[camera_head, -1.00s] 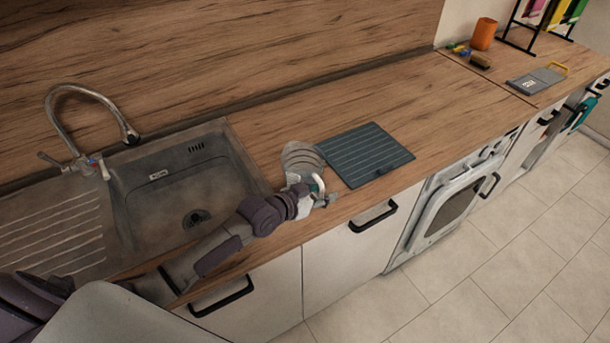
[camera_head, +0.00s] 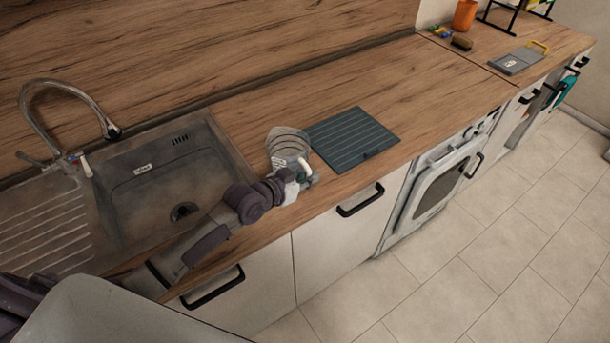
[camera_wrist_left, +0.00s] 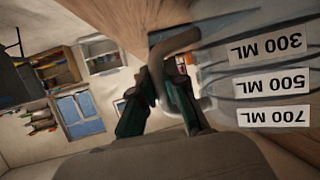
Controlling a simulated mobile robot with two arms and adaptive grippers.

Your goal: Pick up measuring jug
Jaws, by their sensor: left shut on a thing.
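The measuring jug (camera_head: 287,143) is a grey, ribbed vessel on the wooden counter between the sink and a dark ribbed mat. My left gripper (camera_head: 300,173) is at the jug's near side. In the left wrist view its dark green fingers (camera_wrist_left: 160,90) are shut on the jug's handle. Whether the jug's base touches the counter cannot be told. My right gripper is not in view.
The dark ribbed mat (camera_head: 352,139) lies right beside the jug. The sink (camera_head: 165,175) with its curved tap (camera_head: 70,95) is to the left. A grey board (camera_head: 518,60), a brown block (camera_head: 462,43) and an orange cup (camera_head: 465,15) are far right. The counter behind the mat is clear.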

